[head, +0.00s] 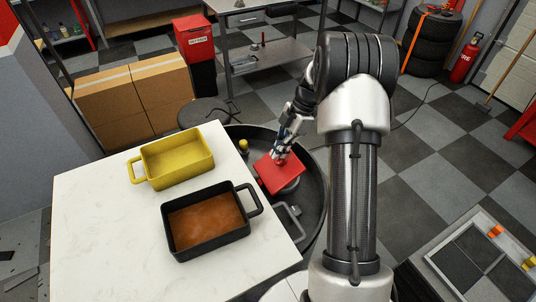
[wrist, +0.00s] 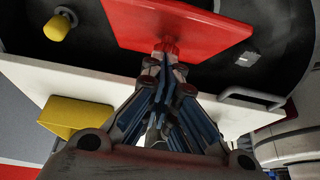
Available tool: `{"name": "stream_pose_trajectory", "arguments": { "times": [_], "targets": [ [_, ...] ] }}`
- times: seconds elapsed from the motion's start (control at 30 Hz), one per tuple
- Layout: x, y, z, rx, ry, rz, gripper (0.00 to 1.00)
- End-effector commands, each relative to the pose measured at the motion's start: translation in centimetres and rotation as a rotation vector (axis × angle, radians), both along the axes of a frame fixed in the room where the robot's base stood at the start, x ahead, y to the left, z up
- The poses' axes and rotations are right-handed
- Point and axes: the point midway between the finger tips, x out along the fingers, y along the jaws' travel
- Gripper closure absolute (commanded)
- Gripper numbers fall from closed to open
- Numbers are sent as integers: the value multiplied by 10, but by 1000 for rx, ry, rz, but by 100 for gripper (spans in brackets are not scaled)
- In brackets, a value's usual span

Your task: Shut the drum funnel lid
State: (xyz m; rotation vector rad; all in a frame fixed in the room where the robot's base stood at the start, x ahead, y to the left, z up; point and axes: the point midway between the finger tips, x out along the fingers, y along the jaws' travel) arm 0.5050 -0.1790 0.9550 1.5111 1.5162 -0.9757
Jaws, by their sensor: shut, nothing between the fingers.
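The red square funnel lid (head: 277,178) lies over the dark round drum top (head: 314,203), just right of the white table. A grey round part shows below its right edge, and I cannot tell whether the lid sits fully down on it. In the wrist view the red lid (wrist: 200,27) fills the top middle. My gripper (head: 281,157) is shut and empty, with its fingertips at the lid's edge. The fingertips (wrist: 166,52) overlap that edge in the wrist view and look to be touching or very close. The lid's hinge is not clearly visible.
A yellow knob (head: 243,146) and a grey bar handle (head: 289,222) are on the drum top beside the lid. The white table (head: 100,220) holds a yellow pan (head: 178,158) and a black pan (head: 211,222) with brown liquid.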

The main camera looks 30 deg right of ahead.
Motion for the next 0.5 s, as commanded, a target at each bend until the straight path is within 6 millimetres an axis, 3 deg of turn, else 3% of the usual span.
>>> {"name": "stream_pose_trajectory", "arguments": {
  "times": [0.27, 0.5],
  "targets": [
    [0, -28, -24, 0, 1, -2, 100],
    [0, -41, -40, 137, 1, -1, 100]
  ]
}}
